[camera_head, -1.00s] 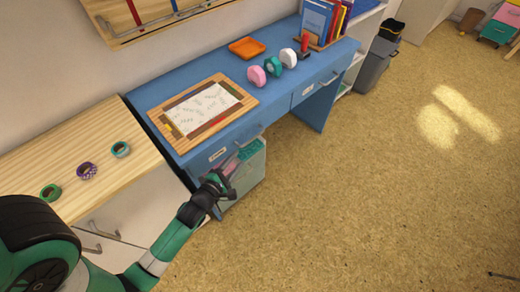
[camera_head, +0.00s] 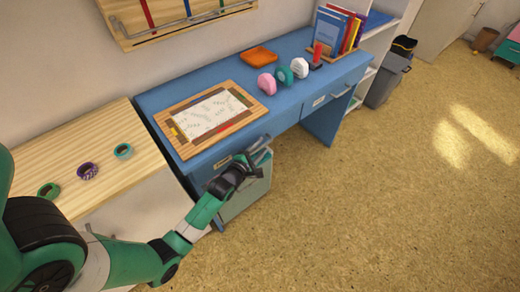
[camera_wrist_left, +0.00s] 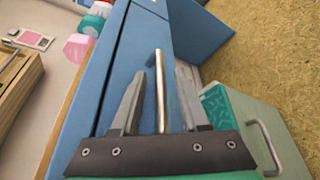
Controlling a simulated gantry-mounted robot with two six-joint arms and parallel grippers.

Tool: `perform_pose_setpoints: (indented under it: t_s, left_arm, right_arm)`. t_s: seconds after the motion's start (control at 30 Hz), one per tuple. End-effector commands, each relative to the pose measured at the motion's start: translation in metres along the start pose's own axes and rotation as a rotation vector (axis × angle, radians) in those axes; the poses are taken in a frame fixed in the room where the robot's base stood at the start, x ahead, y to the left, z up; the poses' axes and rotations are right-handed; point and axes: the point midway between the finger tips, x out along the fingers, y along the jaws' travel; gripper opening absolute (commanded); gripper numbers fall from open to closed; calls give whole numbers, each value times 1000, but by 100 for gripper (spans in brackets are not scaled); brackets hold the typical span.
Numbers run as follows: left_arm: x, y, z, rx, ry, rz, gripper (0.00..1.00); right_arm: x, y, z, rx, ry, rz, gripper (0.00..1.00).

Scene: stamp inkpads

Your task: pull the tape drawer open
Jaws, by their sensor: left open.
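The blue desk (camera_head: 290,112) has two drawers in its front. The left drawer (camera_head: 212,172) has a small label (camera_head: 221,163) that I cannot read, and it looks shut. The right drawer (camera_head: 325,98) also looks shut. My left gripper (camera_head: 256,160) is at the left drawer's front. In the left wrist view, its two open fingers (camera_wrist_left: 160,82) stand on either side of a metal bar handle (camera_wrist_left: 159,88), with gaps showing beside the bar. My right gripper is not in view.
A bin (camera_head: 248,195) with teal contents stands under the gripper; its own handle (camera_wrist_left: 268,145) shows in the wrist view. Tape rolls (camera_head: 87,171) lie on the wooden cabinet (camera_head: 105,125) at left. A framed sheet (camera_head: 210,112) lies on the desk. The floor at right is clear.

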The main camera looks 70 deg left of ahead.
Motion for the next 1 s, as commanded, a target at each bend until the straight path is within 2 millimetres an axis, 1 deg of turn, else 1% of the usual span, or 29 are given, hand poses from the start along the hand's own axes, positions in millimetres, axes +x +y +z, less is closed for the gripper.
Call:
perform_pose_setpoints:
  t_s: [0.17,0.2,0.27,0.4,0.43,1.0]
  left_arm:
    - [0,0,0,0,0,0,45]
    - [0,0,0,0,0,0,38]
    - [0,0,0,0,0,0,27]
    - [0,0,0,0,0,0,2]
    - [0,0,0,0,0,0,0]
    - [0,0,0,0,0,0,0]
  right_arm:
    - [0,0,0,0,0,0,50]
    - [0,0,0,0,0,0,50]
    - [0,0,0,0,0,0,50]
    - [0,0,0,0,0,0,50]
    - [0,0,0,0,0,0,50]
    - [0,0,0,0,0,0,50]
